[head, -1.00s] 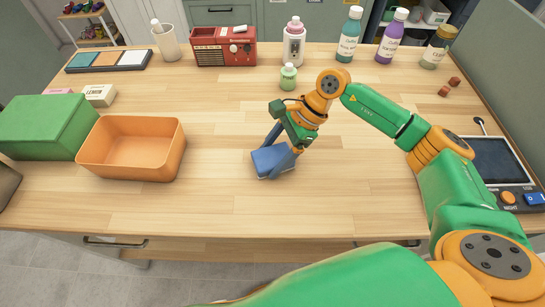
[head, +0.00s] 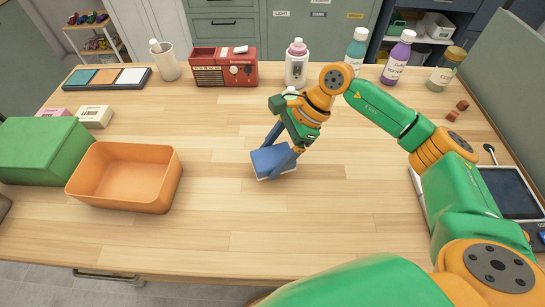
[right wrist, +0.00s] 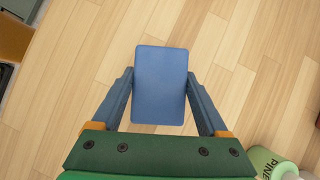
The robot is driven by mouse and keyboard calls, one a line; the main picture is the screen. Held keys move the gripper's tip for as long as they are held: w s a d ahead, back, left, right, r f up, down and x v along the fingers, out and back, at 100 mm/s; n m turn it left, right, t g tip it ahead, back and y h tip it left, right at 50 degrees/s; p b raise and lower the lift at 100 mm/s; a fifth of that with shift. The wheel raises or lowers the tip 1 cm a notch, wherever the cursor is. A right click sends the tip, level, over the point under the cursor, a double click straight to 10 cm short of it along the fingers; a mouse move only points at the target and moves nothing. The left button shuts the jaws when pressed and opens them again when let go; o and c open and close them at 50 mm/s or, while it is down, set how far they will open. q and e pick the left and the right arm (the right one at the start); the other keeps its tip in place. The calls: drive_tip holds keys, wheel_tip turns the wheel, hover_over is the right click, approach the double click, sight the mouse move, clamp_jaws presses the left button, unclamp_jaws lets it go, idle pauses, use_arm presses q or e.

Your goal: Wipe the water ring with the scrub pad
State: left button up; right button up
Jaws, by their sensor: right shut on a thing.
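The scrub pad (head: 268,160) is a blue block with a pale underside. My right gripper (head: 276,150) is shut on it, one finger on each side, over the middle of the wooden table. In the right wrist view the pad (right wrist: 160,85) sits between the two blue-grey fingers. I cannot tell whether its underside touches the table. No water ring can be made out on the visible wood; the pad and arm hide a part of it. My left gripper is not in view.
An orange bin (head: 125,195) and a green box (head: 40,150) stand at left. A red radio (head: 222,72), a white-labelled bottle (head: 296,68) and other bottles line the back. A green pine bottle (right wrist: 268,163) is near the gripper. The table front is clear.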

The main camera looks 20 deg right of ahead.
wheel_tip(320, 180, up, 2)
drive_tip(key=shift+s+a+r+p, duration=0.1)
drive_tip(key=shift+s+p, duration=0.05)
drive_tip(key=shift+p, duration=0.3)
drive_tip(key=shift+w+r+p, duration=0.2)
drive_tip(key=shift+r+p, duration=0.45)
drive_tip(key=shift+r, duration=0.3)
drive_tip(key=shift+s+r, duration=0.1)
drive_tip(key=shift+r, duration=0.25)
